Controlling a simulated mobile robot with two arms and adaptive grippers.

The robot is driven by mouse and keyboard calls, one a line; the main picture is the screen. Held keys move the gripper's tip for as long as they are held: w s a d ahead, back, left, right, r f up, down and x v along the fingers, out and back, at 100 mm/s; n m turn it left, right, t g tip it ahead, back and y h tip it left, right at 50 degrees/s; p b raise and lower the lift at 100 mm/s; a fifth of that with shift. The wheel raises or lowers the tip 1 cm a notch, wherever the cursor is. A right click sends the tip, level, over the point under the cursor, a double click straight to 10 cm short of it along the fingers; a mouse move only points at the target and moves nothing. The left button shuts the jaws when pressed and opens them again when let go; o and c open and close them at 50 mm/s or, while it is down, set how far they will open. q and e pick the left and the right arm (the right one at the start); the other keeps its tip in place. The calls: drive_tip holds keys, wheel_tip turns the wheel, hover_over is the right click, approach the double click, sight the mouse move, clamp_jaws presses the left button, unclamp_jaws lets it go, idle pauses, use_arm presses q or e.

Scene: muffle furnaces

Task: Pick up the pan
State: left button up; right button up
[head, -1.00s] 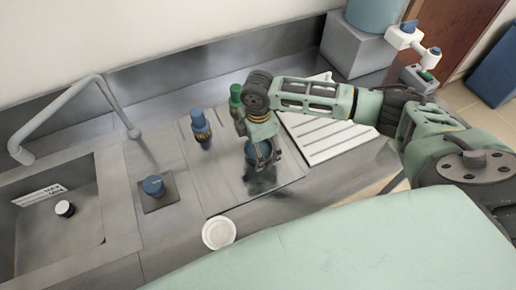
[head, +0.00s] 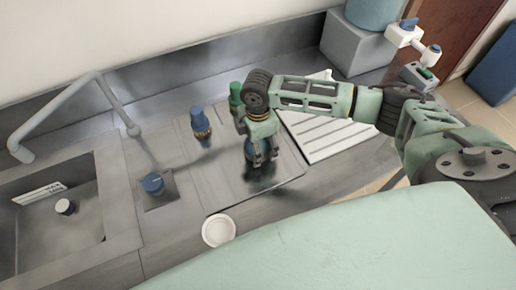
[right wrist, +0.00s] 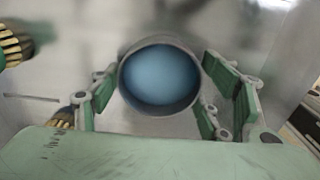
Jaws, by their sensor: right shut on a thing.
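The pan (right wrist: 160,76) is a round vessel with a grey rim and a blue inside, seen from above in the right wrist view. It sits between the green-padded fingers of my right gripper (right wrist: 160,92). In the head view my right gripper (head: 261,155) points down over the steel counter and is shut on the pan, which is mostly hidden by the fingers. I cannot tell whether the pan touches the counter. My left gripper is not in view.
Blue (head: 200,122) and green (head: 236,97) fittings stand behind and left of the gripper. A white dish (head: 219,231) lies at the counter's front edge. A white ribbed board (head: 335,140) lies to the right. A sink (head: 60,235) is at left.

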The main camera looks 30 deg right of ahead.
drive_tip(key=c, duration=0.4)
drive_tip(key=shift+r, duration=0.1)
drive_tip(key=shift+r, duration=0.25)
drive_tip(key=r, duration=0.1)
drive_tip(key=r+b, duration=0.1)
drive_tip(key=r, duration=0.1)
drive_tip(key=shift+s+d+r+b, duration=0.25)
drive_tip(key=shift+d+r+b, duration=0.05)
drive_tip(key=shift+b, duration=0.05)
drive_tip(key=shift+s+d+r+b, duration=0.3)
drive_tip(key=shift+s+d+r, duration=0.8)
drive_tip(key=shift+s, duration=0.4)
drive_tip(key=shift+s+d+r+b, duration=0.35)
drive_tip(key=shift+s+d+r, duration=0.75)
drive_tip(key=shift+s, duration=0.35)
drive_tip(key=shift+s+d+r+b, duration=0.3)
drive_tip(key=shift+s+d+r, duration=0.8)
drive_tip(key=shift+s, duration=0.4)
